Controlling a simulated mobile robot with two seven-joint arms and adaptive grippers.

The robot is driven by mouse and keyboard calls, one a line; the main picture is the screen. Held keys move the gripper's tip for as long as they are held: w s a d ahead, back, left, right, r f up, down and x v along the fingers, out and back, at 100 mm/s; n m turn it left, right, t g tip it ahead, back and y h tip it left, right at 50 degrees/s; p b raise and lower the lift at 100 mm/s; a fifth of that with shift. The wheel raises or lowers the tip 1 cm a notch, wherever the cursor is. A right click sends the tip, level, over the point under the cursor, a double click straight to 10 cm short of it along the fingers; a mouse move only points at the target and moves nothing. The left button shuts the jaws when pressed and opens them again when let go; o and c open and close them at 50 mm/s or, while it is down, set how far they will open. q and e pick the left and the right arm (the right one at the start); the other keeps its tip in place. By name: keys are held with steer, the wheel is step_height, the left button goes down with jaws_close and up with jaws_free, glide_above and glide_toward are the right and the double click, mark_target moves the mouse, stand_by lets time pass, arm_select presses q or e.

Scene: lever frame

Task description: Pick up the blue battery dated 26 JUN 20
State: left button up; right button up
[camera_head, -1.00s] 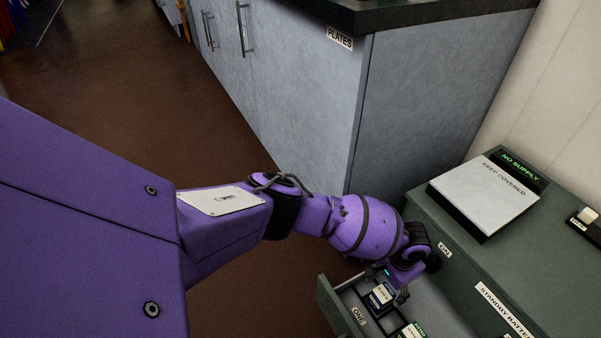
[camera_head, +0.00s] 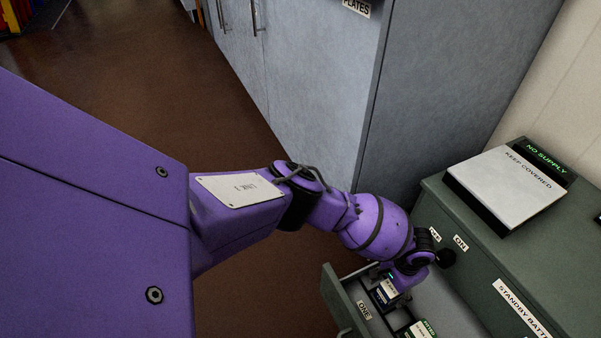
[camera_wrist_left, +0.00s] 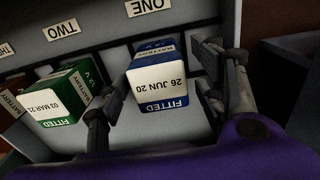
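The blue battery (camera_head: 387,291) stands in the open drawer, and it also shows in the left wrist view (camera_wrist_left: 160,84), its white label reading "FITTED 26 JUN 20". It is in the slot marked ONE. My left gripper (camera_head: 394,286) is down at the drawer. In the left wrist view the left gripper (camera_wrist_left: 160,105) is open, with one finger on each side of the blue battery and visible gaps between. A green battery (camera_wrist_left: 62,98) dated 03 MAR 21 is in the slot marked TWO. My right gripper is not in view.
The drawer's front (camera_head: 346,303) juts from a green cabinet (camera_head: 520,235) labelled "STANDBY BATT...". A white "KEEP COVERED" lid (camera_head: 508,184) and a "NO SUPPLY" display (camera_head: 545,162) are on top. A grey cupboard (camera_head: 450,90) stands behind. Brown floor is clear at left.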

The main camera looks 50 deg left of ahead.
arm_select(q)
steer(key=shift+w+r, duration=0.1)
jaws_close()
